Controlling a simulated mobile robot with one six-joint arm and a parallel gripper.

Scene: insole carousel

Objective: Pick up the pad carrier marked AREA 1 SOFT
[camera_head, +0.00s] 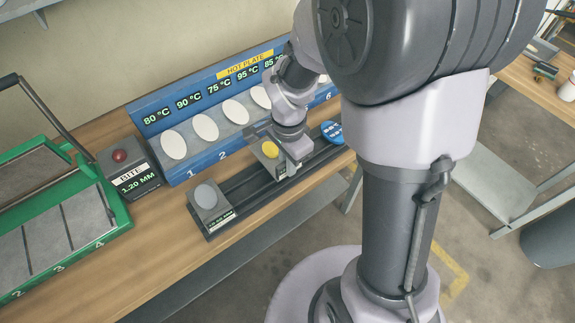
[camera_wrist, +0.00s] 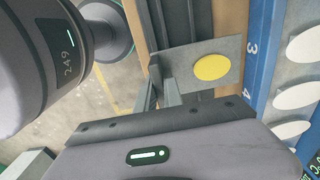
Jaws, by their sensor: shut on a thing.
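A grey pad carrier with a yellow round pad (camera_head: 270,150) sits at the dark double rail (camera_head: 245,187) on the bench. In the wrist view this carrier (camera_wrist: 180,62) is a flat grey plate with an upright tab at its left end. My gripper (camera_head: 291,160) is at the carrier's near side. In the wrist view my gripper (camera_wrist: 160,82) is shut on the tab. I cannot tell whether the carrier touches the rail. No AREA 1 SOFT marking is readable on it from here.
A block with a grey round pad (camera_head: 205,196) and a display stands at the rail's left end. A blue disc (camera_head: 332,131) with lettering is at the right end. The blue hot plate (camera_head: 160,120) with white ovals stands behind.

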